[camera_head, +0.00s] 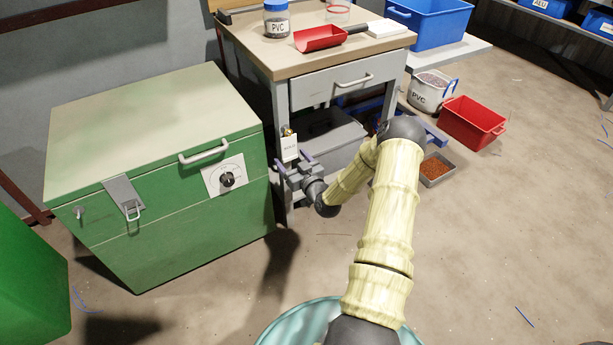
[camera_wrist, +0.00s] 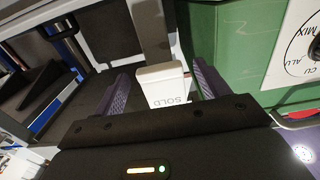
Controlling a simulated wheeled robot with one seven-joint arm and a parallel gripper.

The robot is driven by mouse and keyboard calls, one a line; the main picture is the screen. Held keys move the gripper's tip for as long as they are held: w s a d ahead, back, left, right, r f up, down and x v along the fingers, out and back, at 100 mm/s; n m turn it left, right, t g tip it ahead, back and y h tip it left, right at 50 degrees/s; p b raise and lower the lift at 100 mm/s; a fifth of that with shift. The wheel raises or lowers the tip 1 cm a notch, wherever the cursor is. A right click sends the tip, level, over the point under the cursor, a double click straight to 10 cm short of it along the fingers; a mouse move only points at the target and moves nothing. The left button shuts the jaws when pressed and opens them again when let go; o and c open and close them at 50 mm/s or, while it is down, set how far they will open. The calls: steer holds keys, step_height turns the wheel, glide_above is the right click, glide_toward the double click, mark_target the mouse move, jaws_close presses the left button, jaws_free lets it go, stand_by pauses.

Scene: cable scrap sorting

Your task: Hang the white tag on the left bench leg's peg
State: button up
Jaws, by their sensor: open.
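The white tag (camera_head: 289,150), marked SOLD, hangs at the left bench leg (camera_head: 281,103), just below a small brassy peg (camera_head: 287,131) at its top. In the wrist view the tag (camera_wrist: 163,88) shows upside down in front of the grey leg (camera_wrist: 151,30). My gripper (camera_head: 295,170) is just below and in front of the tag in the head view. In the wrist view its two purple fingers (camera_wrist: 160,72) are spread, one on each side of the tag, with gaps between. The peg is not clearly visible in the wrist view.
A green chest (camera_head: 150,170) with a dial stands close left of the leg. The bench top (camera_head: 270,50) holds a PVC jar (camera_head: 277,20) and a red scoop (camera_head: 320,38). A red bin (camera_head: 472,122) and a PVC bucket (camera_head: 430,90) stand right. Floor at right is mostly clear.

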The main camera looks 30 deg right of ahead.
steer(key=s+p, duration=0.5)
steer(key=s, duration=1.1)
steer(key=shift+s+d, duration=0.25)
steer(key=shift+s, duration=0.05)
steer(key=shift+w, duration=0.1)
